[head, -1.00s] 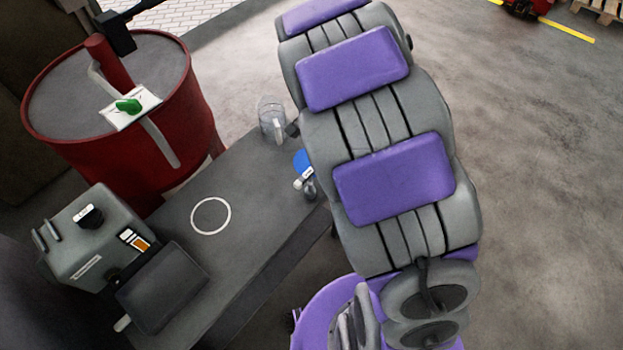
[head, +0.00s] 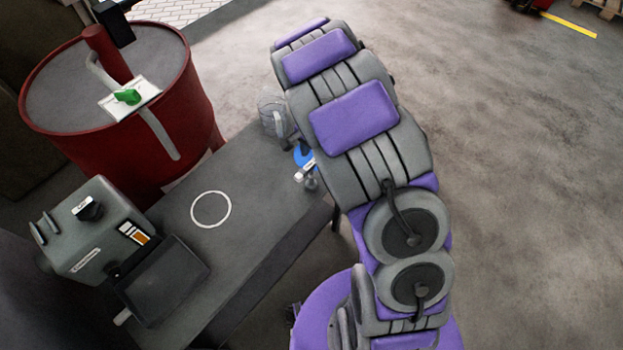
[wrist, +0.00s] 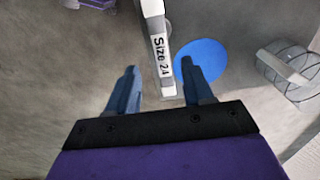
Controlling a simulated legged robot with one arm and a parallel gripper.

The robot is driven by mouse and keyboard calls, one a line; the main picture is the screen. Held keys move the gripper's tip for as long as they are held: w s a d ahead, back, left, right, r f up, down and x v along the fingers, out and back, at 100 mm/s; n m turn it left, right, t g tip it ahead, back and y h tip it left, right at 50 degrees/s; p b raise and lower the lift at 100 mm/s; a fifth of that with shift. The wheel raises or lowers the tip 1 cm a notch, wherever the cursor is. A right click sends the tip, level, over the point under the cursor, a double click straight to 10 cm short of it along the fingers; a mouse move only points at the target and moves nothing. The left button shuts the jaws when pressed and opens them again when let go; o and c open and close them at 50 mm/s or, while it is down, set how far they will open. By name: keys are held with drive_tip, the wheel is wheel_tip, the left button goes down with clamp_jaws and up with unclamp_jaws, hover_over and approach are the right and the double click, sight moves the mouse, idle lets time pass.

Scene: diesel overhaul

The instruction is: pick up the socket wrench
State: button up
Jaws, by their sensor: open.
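In the wrist view the socket wrench (wrist: 160,45), a light grey bar labelled "Size 24", runs from the top edge down between the two blue fingers of my gripper (wrist: 159,68). The fingers are open, with one on each side of the bar and a gap on both sides. The right finger is nearer to it. I cannot tell how far the wrench is in depth. In the head view a small whitish piece (head: 304,173) beside my arm may be part of the wrench. My arm hides my gripper there.
A blue disc (wrist: 202,62) lies right of the wrench, with a clear jug (wrist: 291,72) farther right. In the head view the dark bench (head: 258,190) carries a grey box (head: 90,235), a black tray (head: 165,280) and a white ring (head: 211,193). A red drum (head: 170,115) stands behind.

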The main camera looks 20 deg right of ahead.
sight(311, 163)
drive_tip(key=shift+a+f, duration=0.15)
drive_tip(key=shift+f, duration=0.4)
drive_tip(key=shift+a+f, duration=0.15)
drive_tip(key=shift+f, duration=0.4)
wheel_tip(311, 163, down, 5)
drive_tip(key=shift+a+r+b, duration=0.1)
drive_tip(key=shift+r+b, duration=0.05)
drive_tip(key=shift+b, duration=0.8)
drive_tip(key=shift+r, duration=0.1)
clamp_jaws()
